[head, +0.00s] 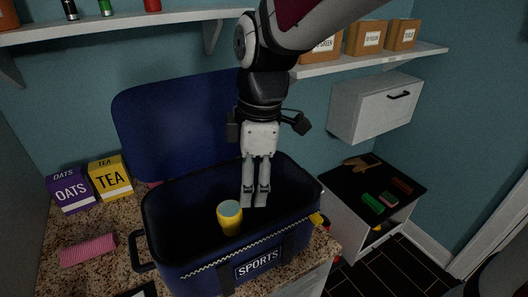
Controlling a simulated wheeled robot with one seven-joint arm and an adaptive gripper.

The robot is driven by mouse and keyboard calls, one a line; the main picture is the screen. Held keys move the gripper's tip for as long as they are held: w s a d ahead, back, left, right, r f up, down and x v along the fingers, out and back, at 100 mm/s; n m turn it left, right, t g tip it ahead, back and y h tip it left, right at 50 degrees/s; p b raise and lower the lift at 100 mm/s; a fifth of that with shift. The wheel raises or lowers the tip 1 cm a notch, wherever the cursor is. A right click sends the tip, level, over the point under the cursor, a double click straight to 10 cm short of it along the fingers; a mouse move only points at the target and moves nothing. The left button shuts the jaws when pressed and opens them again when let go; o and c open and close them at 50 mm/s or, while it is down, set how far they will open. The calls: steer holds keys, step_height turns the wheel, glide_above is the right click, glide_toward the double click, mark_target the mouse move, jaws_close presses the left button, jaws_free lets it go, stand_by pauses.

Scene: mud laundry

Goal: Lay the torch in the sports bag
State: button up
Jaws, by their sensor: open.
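The sports bag (210,268) is a dark blue, open-topped bag labelled SPORTS on the speckled counter. Its lid stands up at the back. A yellow cylinder with a pale blue-grey round top, which looks like the torch (230,219), is inside the bag near its front wall, upright or slightly tilted. Its lower end is hidden in the dark interior or behind the front rim. My gripper (255,204) points down over the bag's opening, with its fingertips just right of the torch and apart from it. It is open and empty, its fingers a small gap apart.
OATS (71,190) and TEA (110,178) boxes stand left of the bag, with a pink ribbed item (88,250) before them. A wall shelf (370,61) with cardboard boxes is behind my arm. A low black-topped cabinet (350,190) at right holds small objects.

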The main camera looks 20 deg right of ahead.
steer(key=s+d+r+m+t, duration=0.2)
steer(key=s+d+r+m, duration=0.1)
steer(key=s+m, duration=0.3)
steer(key=s+d+r+m+t+h, duration=0.1)
steer(key=s+d+m, duration=0.4)
steer(key=m, duration=0.5)
step_height(320, 180, up, 2)
steer(key=shift+s+d+r+t, duration=0.2)
steer(key=shift+s+t, duration=0.2)
steer(key=shift+t, duration=0.4)
